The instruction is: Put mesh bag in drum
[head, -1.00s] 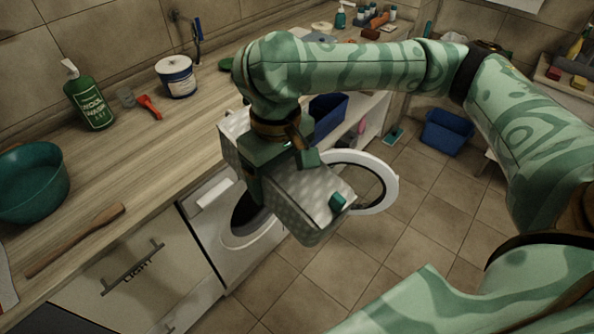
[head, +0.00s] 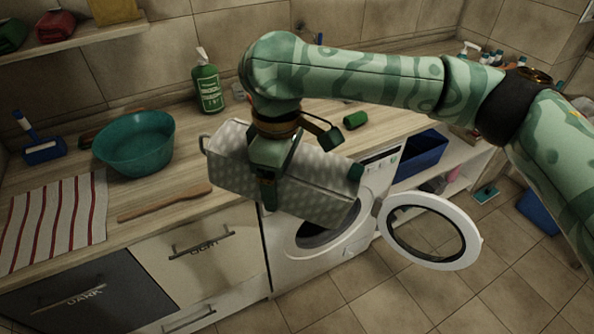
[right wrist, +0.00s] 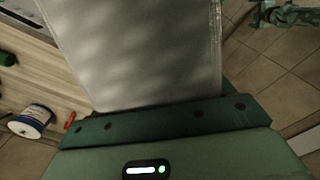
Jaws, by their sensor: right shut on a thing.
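The mesh bag (head: 315,185) is a pale grey, boxy, dotted thing. My right gripper (head: 268,180) is shut on it and holds it up in front of the counter edge. The bag also fills the upper middle of the right wrist view (right wrist: 140,50). The washing machine (head: 290,268) is below the bag. Its round door (head: 452,258) stands open to the right. The drum opening (head: 322,238) shows only in part, because the bag hides its upper side. The bag appears outside the drum; its exact gap to the opening cannot be told. My left gripper is not in view.
On the counter are a teal basin (head: 135,145), a green bottle (head: 207,85), a wooden stick (head: 165,203) and a striped towel (head: 55,222). A blue bin (head: 420,158) sits right of the machine. The open door juts over the tiled floor, which is otherwise clear in front.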

